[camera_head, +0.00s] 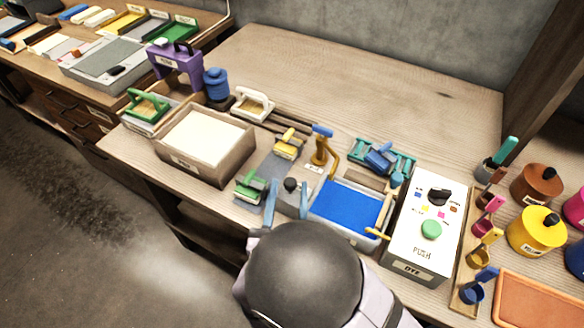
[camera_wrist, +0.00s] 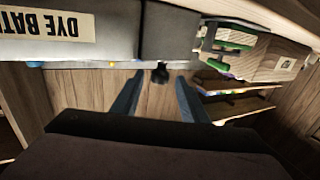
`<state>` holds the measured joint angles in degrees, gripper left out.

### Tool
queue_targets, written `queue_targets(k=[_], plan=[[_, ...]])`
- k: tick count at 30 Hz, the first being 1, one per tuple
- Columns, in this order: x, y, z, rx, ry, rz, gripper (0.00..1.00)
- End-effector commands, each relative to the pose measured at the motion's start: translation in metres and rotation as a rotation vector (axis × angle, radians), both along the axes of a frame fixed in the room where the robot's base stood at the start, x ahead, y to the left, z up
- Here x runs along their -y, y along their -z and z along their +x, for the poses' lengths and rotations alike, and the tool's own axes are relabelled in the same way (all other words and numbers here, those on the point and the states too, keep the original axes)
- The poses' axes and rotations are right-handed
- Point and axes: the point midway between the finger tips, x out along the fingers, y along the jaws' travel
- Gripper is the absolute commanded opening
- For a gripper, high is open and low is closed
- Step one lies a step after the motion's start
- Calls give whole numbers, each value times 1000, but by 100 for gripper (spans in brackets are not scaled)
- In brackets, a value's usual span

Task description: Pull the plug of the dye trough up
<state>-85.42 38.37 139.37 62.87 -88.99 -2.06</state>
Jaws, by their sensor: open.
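The dye trough (camera_head: 385,214) is a pale tray of blue liquid at the front edge of the bench. Its side, with an upside-down "DYE BATH" label (camera_wrist: 45,27), fills the upper left of the wrist view. A dark knob (camera_wrist: 160,74) also shows in the wrist view, just beyond and between the fingertips. My gripper (camera_head: 287,190) is open, its two blue fingers on either side of the knob in the head view. Contact cannot be told.
A white control box (camera_head: 420,254) with a green push button stands right of the trough. A yellow tap-like arm (camera_head: 320,150) stands behind the trough. A green-handled tool (camera_head: 250,187) is close on the left. The bench's back is clear.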

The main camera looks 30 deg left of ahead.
Motion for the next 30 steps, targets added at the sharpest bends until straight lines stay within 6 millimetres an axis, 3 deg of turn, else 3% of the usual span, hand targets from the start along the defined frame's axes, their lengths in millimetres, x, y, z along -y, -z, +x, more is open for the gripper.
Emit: queue_targets(k=[15, 28, 29, 30], plan=[[-21, -1, 55, 0, 4, 1, 40], [-26, 0, 63, -1, 1, 0, 40], [-26, 0, 63, -1, 1, 1, 38], [-26, 0, 63, -1, 1, 1, 28]])
